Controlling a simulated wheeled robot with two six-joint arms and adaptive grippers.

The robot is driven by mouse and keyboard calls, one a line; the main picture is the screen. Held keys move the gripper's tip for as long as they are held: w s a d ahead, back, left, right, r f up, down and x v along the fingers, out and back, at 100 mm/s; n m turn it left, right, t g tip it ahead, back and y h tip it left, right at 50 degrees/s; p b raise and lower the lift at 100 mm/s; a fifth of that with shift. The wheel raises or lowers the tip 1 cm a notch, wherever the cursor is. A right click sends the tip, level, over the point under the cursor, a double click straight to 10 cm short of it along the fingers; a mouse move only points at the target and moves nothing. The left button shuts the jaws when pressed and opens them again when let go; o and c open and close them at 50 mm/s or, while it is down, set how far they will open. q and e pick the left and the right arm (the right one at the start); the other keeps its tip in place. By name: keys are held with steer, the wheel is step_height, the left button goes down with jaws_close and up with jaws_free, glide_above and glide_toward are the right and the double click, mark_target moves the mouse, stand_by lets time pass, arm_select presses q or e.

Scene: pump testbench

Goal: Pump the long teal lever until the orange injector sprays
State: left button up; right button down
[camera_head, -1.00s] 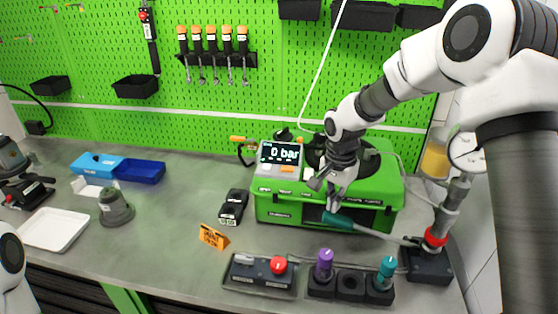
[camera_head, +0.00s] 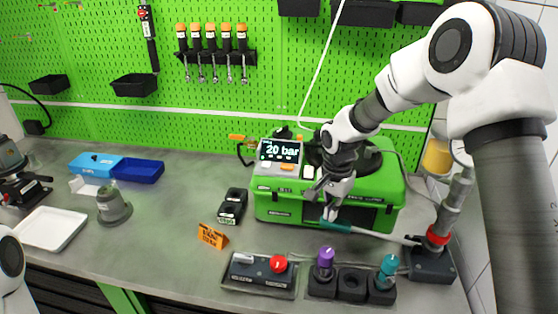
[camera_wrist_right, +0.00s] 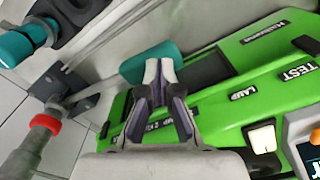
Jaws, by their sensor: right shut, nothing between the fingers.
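The long lever has a teal grip (camera_head: 336,226) and a grey rod that runs right to a pump stand with a red collar (camera_head: 438,237). The lever lies in front of the green tester box (camera_head: 270,206), nearly level. My right gripper (camera_head: 327,213) is shut and empty, with its fingertips at the teal grip's left end, seemingly touching it from above. In the right wrist view the closed fingertips (camera_wrist_right: 161,68) overlap the teal grip (camera_wrist_right: 140,66). The tester's display (camera_head: 281,151) reads 20 bar. An orange-topped piece (camera_head: 237,137), possibly the injector, shows left of the display; no spray is visible.
A control box with a red button (camera_head: 278,264) and a holder with purple (camera_head: 325,261) and teal-capped (camera_head: 388,268) pieces stand in front. The bench left of the orange sign (camera_head: 212,236) is largely clear.

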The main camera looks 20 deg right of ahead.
mark_target(327, 225)
steer(key=shift+w+a+f+b, duration=0.15)
steer(key=shift+f+b, duration=0.4)
steer(key=shift+f, duration=0.7)
steer(key=shift+s+a+f+b, duration=0.1)
steer(key=shift+f+b, duration=0.4)
steer(key=shift+f, duration=0.7)
steer(key=r+p, duration=0.4)
steer(key=d+r+p, duration=0.1)
steer(key=r+p, duration=0.1)
steer(key=r, duration=0.1)
steer(key=shift+s+r+p, duration=0.1)
steer(key=shift+s+p, duration=0.1)
steer(key=shift+p, duration=0.15)
